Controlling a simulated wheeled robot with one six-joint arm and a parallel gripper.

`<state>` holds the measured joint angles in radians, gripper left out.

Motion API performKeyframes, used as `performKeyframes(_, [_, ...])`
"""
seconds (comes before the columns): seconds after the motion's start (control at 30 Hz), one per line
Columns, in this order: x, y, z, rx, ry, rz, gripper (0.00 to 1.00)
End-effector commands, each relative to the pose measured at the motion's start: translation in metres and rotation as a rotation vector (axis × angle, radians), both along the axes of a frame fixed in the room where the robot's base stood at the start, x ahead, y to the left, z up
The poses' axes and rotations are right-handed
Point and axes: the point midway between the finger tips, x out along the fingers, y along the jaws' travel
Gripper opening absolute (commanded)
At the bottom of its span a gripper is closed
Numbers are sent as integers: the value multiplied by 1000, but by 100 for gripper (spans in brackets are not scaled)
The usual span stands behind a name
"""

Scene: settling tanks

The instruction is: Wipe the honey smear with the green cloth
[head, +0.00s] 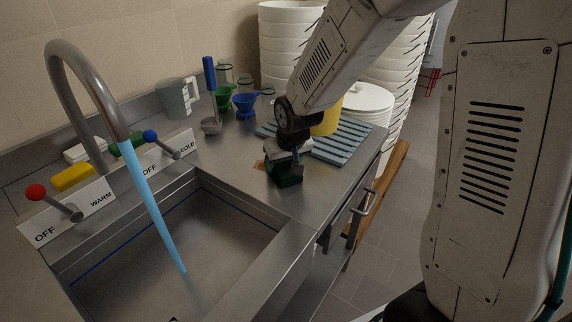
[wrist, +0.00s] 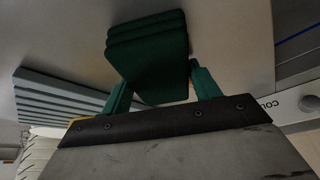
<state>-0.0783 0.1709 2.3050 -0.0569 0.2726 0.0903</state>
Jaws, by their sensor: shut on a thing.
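A folded dark green cloth (head: 287,179) is between the fingers of my gripper (head: 285,168), over the steel counter right of the sink. In the wrist view the cloth (wrist: 150,50) is a thick folded pad between two green fingers, which are shut on it. The cloth is low, at or close to the counter; I cannot tell whether it touches. A small orange-brown patch, the honey smear (head: 259,165), shows on the counter just left of the cloth. Part of it may be hidden behind the cloth and gripper. No smear is visible in the wrist view.
The sink (head: 170,250) has blue water running from the tap (head: 75,50). A striped grey-blue mat (head: 340,142) with a yellow container (head: 327,122) lies behind my gripper. A ladle (head: 210,125), funnels (head: 244,103) and a jug (head: 178,98) stand at the back. Bare counter surrounds the cloth.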

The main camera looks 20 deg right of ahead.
Motion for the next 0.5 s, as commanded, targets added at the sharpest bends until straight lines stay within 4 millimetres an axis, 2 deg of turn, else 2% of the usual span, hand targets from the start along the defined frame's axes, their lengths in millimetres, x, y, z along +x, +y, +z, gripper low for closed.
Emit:
performKeyframes(0.2, [17, 11, 1, 0, 0, 0, 43])
performKeyframes(0.5, [27, 18, 1, 0, 0, 0, 43])
